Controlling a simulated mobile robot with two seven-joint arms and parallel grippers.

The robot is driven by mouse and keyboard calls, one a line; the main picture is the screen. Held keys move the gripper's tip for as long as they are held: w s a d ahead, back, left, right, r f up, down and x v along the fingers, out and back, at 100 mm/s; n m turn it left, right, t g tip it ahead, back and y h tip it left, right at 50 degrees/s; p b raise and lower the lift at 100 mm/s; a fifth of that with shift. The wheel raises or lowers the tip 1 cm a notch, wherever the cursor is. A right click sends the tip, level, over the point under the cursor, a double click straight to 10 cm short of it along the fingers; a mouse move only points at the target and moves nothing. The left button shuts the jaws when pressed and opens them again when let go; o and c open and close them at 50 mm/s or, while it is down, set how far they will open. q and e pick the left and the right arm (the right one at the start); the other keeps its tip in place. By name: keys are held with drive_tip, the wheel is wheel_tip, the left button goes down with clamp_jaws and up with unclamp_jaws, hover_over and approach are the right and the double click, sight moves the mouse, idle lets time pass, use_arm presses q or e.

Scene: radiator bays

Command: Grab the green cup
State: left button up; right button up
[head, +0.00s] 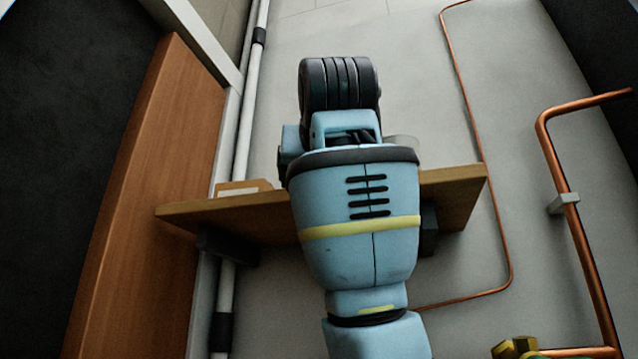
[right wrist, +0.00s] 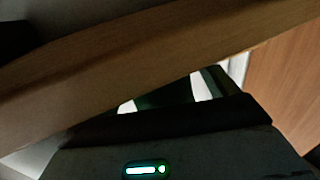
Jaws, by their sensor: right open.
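I cannot make out a green cup clearly in either view. In the head view my arm covers the middle of a wooden shelf (head: 455,190), and a pale, greyish rounded thing (head: 402,143) shows just past the arm's right side, too hidden to name. In the right wrist view my right gripper (right wrist: 165,95) is dark and partly cut off by the shelf's wooden edge (right wrist: 190,50), which crosses close in front. It is open. A dark greenish patch between two white patches lies beyond the gripper body; I cannot tell what it is. My left gripper is not in view.
A small pale block (head: 243,188) sits on the shelf's left part. A tall wooden panel (head: 150,200) and a white pipe (head: 243,140) stand left. Copper pipes (head: 570,205) run on the right. Brass and green fittings (head: 520,347) show at bottom right.

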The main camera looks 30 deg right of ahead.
drive_tip(key=shift+s, duration=0.1)
drive_tip(key=shift+a, duration=0.1)
drive_tip(key=shift+c, duration=0.7)
drive_tip(key=c, duration=0.9)
drive_tip(key=shift+r, duration=0.15)
